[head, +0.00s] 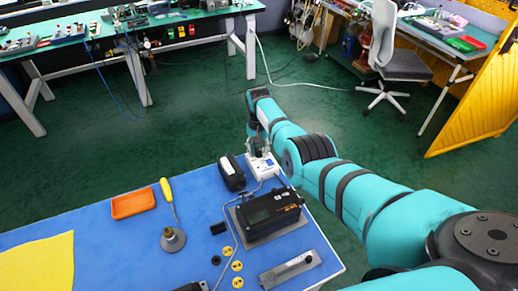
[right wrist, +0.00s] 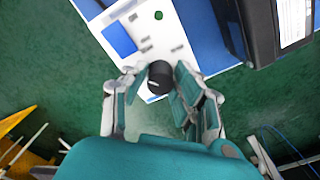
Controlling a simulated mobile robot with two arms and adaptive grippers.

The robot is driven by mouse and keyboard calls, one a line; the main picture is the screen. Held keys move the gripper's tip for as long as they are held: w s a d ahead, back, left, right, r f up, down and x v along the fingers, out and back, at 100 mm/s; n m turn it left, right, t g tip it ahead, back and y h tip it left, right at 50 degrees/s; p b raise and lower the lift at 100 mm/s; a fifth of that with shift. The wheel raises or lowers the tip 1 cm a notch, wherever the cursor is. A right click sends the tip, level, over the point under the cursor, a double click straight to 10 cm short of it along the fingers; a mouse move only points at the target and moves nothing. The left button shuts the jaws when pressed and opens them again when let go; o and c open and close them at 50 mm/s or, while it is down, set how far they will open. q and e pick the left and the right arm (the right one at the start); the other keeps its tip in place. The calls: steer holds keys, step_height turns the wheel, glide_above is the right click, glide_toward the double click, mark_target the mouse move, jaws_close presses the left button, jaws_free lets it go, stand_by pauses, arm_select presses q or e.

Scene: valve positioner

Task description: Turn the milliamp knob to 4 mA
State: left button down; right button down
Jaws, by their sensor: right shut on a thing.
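The white milliamp box (head: 262,166) sits at the far right corner of the blue mat, below my right gripper (head: 257,146). In the right wrist view the box (right wrist: 145,28) shows a blue screen and a green dot. Its black knob (right wrist: 158,74) has a white pointer line. My right gripper (right wrist: 152,82) has its fingers on both sides of the knob and is shut on it. The number under the pointer is too small to read. The dark valve positioner (head: 270,214) stands nearer on a grey plate. My left gripper is not in view.
A black instrument (head: 232,173) stands close left of the white box. A grey cable (head: 229,222) crosses the mat. An orange tray (head: 133,204), a yellow-handled tool (head: 167,190) and small brass discs (head: 237,266) lie around. The floor beyond the far edge is clear.

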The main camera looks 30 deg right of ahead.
mark_target(259, 149)
steer(key=shift+w+r+n, duration=0.1)
steer(key=shift+r+n, duration=0.05)
steer(key=shift+n, duration=1.95)
steer(key=c, duration=1.3)
jaws_free()
steer(key=shift+o, duration=1.4)
step_height(259, 149, up, 12)
